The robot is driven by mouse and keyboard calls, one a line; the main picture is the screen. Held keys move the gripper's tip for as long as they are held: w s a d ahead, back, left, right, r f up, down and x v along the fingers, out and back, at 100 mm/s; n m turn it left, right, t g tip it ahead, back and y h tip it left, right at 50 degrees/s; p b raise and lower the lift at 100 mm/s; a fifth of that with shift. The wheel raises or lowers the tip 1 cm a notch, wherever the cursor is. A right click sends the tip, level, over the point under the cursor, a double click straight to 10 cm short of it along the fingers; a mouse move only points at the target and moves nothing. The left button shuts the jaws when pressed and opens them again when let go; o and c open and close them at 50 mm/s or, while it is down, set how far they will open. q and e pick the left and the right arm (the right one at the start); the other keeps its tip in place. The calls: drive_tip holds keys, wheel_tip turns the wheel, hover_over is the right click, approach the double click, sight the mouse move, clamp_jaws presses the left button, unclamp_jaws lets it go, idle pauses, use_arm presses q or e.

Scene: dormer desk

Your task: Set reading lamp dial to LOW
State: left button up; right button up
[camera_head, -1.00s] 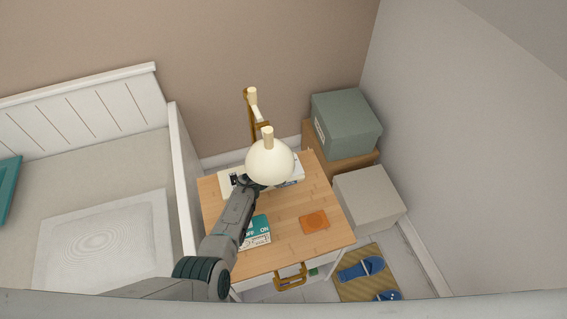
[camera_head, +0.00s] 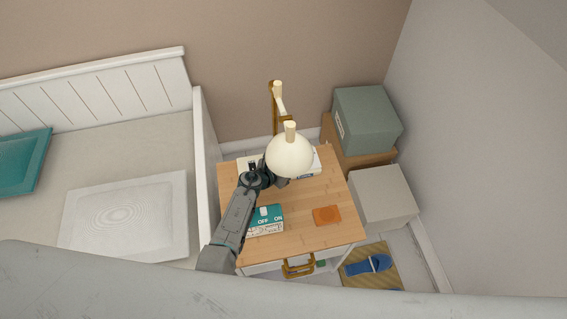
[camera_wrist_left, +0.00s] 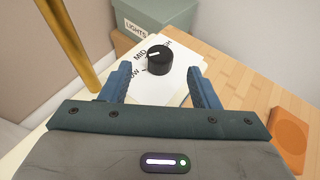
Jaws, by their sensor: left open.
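The reading lamp has a cream shade (camera_head: 289,158) on a brass arm and stands at the back of the wooden bedside table (camera_head: 300,228). Its black dial (camera_wrist_left: 159,60) shows in the left wrist view on a white panel (camera_wrist_left: 150,92). The dial's white mark points up-left, toward MID. LOW is partly cut off at the lower left, and HIGH is partly hidden at the upper right. My left gripper (camera_wrist_left: 158,72) is open, with its blue fingers on either side of the dial in this view, apparently not touching it. In the head view the shade hides the dial.
A brass pole (camera_wrist_left: 66,42) rises close to the left finger. Storage boxes (camera_head: 366,120) stand right, a bed (camera_head: 130,215) left.

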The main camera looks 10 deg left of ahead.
use_arm(q)
drive_tip(key=shift+v, duration=1.8)
